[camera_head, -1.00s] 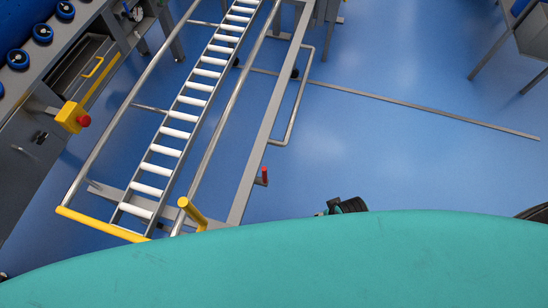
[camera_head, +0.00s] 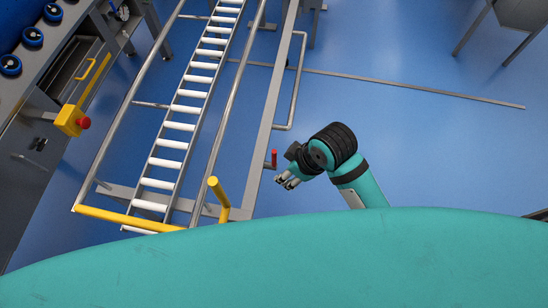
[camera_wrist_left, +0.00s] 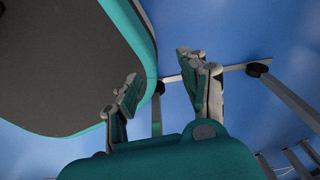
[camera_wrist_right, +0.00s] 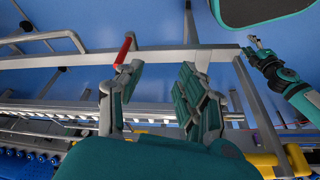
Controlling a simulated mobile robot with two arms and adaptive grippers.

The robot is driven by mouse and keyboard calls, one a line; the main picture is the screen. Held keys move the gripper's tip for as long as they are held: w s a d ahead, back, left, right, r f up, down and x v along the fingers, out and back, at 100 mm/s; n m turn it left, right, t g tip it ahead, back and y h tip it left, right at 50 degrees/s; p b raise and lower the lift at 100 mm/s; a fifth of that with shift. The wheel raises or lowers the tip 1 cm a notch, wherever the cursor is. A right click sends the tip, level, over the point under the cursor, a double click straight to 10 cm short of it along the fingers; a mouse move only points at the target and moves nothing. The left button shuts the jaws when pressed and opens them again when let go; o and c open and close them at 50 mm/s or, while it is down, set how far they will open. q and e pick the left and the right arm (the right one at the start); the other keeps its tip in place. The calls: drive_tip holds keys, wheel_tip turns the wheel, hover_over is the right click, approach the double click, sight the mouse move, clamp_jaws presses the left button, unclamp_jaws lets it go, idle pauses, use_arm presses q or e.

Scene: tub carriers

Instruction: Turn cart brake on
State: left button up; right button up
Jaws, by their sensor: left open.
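The cart (camera_head: 252,170) is a grey metal frame with a roller track and yellow handles. A red brake handle (camera_head: 274,159) stands up at its right side. My right gripper (camera_head: 286,182) is just below and right of this handle. In the right wrist view the red handle (camera_wrist_right: 124,48) is by the tip of the left finger. My right gripper (camera_wrist_right: 160,75) is open with nothing held between its fingers; I cannot tell whether it touches the handle. My left gripper (camera_wrist_left: 158,75) is open and empty over the floor, and also shows in the right wrist view (camera_wrist_right: 256,42).
A grey workstation (camera_head: 50,115) with blue wheels and a yellow box with a red button (camera_head: 75,121) stands left of the cart. A thin metal strip (camera_head: 420,86) crosses the floor.

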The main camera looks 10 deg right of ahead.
drive_tip(key=w+a+r+n+g, duration=0.1)
drive_tip(key=w+a+n, duration=0.3)
drive_tip(key=w+n, duration=0.15)
drive_tip(key=r+n+g+h, duration=0.1)
drive_tip(key=n+h, duration=0.2)
drive_tip(key=n, duration=0.3)
hover_over(274, 160)
drive_tip(key=shift+w+d+f+m, duration=0.1)
drive_tip(key=shift+w+f+m, duration=0.15)
drive_tip(key=shift+w, duration=0.1)
wheel_tip(274, 160, down, 16)
drive_tip(key=shift+f+b, duration=0.1)
drive_tip(key=shift+b, duration=0.75)
use_arm(q)
drive_tip(key=shift+s+a+f, duration=0.1)
drive_tip(key=shift+s+f, duration=0.8)
drive_tip(key=shift+s, duration=0.1)
use_arm(e)
clamp_jaws()
